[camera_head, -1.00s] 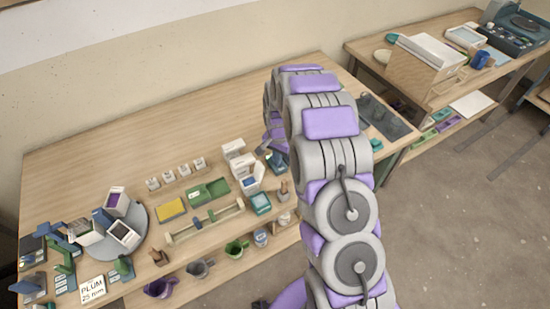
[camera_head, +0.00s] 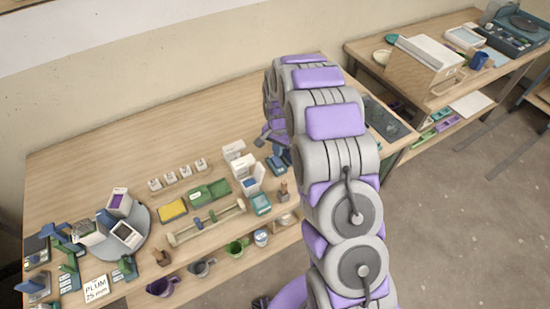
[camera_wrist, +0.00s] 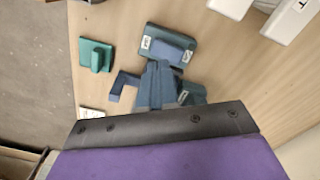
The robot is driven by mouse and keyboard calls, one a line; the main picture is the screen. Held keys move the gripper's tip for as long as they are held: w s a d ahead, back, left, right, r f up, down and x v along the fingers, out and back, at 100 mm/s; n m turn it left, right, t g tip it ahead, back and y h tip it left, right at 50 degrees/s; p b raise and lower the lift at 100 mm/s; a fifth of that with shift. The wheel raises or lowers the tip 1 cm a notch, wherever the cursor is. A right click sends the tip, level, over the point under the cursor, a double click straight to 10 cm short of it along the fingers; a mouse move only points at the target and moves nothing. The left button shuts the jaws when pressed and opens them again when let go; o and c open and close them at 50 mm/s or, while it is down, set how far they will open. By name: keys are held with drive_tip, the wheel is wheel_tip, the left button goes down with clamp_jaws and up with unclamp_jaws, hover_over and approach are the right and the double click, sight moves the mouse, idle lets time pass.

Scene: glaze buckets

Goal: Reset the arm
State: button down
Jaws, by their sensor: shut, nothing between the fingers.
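My arm rises from the bottom of the head view and bends over the right part of the long wooden table. My gripper (camera_head: 268,135) hangs at its far end, to the left of the arm, and is partly hidden by it. It is shut with nothing in it. In the wrist view, its purple body and dark front edge (camera_wrist: 160,124) fill the bottom of the picture. A blue stand-like piece (camera_wrist: 157,82) with a labelled block shows just beyond that edge; whether they touch is unclear.
A green block (camera_wrist: 96,55) lies beside the blue piece. Cups (camera_head: 236,248) line the table's lower shelf, and a round grey turntable (camera_head: 135,238) stands at the left. The table's back left is bare (camera_head: 120,140). A second table (camera_head: 365,55) stands at the right.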

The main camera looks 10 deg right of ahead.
drive_tip(key=shift+r, duration=0.9)
drive_tip(key=s+r+n, duration=0.4)
drive_tip(key=s+r, duration=1.3)
drive_tip(key=s, duration=0.1)
drive_tip(key=s+r+n+g, duration=0.1)
drive_tip(key=s+r+n, duration=0.1)
drive_tip(key=s, duration=1)
drive_tip(key=s+r+n, duration=0.2)
drive_tip(key=s, duration=1)
drive_tip(key=shift+r+g, duration=0.25)
drive_tip(key=shift+g, duration=0.15)
drive_tip(key=c, duration=1.8)
unclamp_jaws()
